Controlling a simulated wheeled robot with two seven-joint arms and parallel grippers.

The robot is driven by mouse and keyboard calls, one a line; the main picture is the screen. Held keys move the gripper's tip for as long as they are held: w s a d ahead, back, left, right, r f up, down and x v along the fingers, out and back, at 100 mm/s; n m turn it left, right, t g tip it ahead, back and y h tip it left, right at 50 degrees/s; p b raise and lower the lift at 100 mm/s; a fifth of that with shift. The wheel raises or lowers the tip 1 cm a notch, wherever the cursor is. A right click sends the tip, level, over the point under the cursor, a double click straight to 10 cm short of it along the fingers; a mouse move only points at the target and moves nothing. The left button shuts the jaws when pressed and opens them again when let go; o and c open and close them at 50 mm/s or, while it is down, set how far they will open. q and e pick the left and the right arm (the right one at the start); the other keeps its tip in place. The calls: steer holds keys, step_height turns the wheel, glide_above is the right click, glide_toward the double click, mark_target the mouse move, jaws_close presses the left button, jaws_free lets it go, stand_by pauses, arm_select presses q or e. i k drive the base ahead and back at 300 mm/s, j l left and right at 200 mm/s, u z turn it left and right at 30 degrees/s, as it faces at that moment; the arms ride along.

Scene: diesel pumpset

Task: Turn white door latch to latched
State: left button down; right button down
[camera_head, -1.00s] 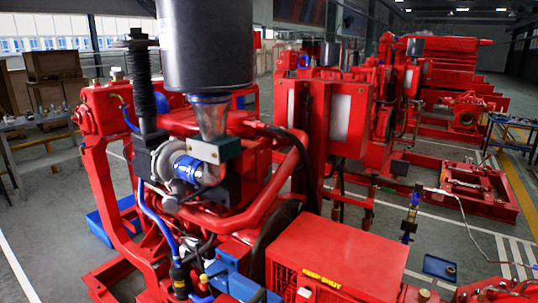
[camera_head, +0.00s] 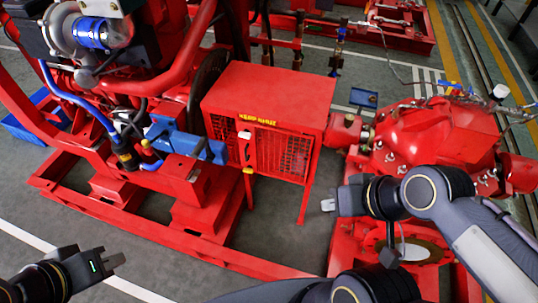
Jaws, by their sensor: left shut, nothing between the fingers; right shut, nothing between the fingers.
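The white door latch (camera_head: 245,135) is small and sits on the front of a red guard box (camera_head: 275,92), near the gap between its two mesh doors (camera_head: 283,152). A yellow label runs above the doors. The latch's exact angle is too small to tell. My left gripper (camera_head: 117,261) is at the lower left, shut and empty, well apart from the box. My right gripper (camera_head: 328,205) is shut and empty, to the right of and below the box, apart from the latch.
A red engine with a blue part (camera_head: 185,140) stands left of the box. A red pump (camera_head: 430,135) stands to the right, behind my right arm. A red base rail (camera_head: 170,238) crosses in front. Grey floor (camera_head: 190,270) is free at the lower left.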

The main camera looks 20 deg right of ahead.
mark_target(247, 133)
steer(key=i+j, duration=0.1)
steer(key=j, duration=0.4)
steer(key=i+j+z, duration=0.1)
steer(key=j, duration=0.35)
steer(key=i+j, duration=0.6)
steer(key=j, duration=0.2)
steer(key=l+z, duration=0.05)
